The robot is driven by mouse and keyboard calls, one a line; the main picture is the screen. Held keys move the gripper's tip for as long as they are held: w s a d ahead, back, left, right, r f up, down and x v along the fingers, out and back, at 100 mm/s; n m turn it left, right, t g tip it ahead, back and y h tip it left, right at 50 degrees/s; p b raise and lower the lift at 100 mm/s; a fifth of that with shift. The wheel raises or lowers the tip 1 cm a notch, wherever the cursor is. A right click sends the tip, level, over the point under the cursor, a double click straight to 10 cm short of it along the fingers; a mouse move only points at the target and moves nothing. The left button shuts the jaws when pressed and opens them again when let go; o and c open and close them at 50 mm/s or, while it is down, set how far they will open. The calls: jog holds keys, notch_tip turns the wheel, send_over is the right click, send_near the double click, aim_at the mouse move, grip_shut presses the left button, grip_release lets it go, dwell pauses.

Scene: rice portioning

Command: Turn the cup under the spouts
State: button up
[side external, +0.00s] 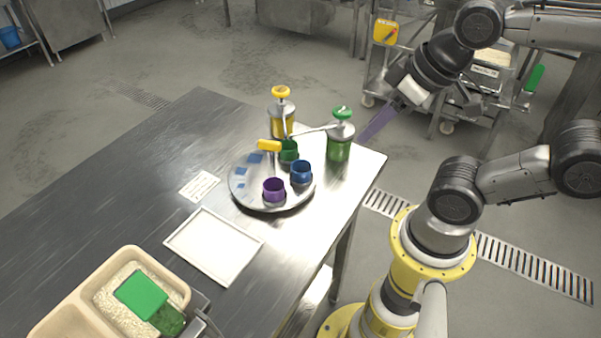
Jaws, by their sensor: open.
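A round metal turntable (245,200) stands near the table's right corner. It carries a green cup (289,155), a blue cup (300,177) and a purple cup (274,196), with blue square marks on its left part. A yellow bar (269,146) shows at its back edge. A yellow-topped dispenser (281,120) stands behind it, and a green-topped dispenser (340,150) stands to the right, its thin spout reaching left over the green cup. My gripper (378,124) is open, up and right of the green dispenser, apart from everything. A purple-grey strip extends from it; its fingertips are hard to make out.
A white tray (168,242) and a small printed card (199,187) lie left of the turntable. A tan bin (75,312) with rice and a green scoop (141,294) is at front left. The table's far left is clear. A wheeled cart (376,84) stands behind.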

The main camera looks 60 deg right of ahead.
jog(key=shift+c, duration=0.3)
jog(key=w+r+n+g, duration=0.3)
jog(key=w+r, duration=0.5)
jog(key=w, duration=0.1)
jog(key=n+g, duration=0.1)
jog(key=g, duration=0.2)
send_over(269, 142)
notch_tip(269, 142, down, 4)
notch_tip(269, 142, down, 14)
jog(key=shift+d+r, duration=0.1)
jog(key=shift+r, duration=0.05)
grip_shut()
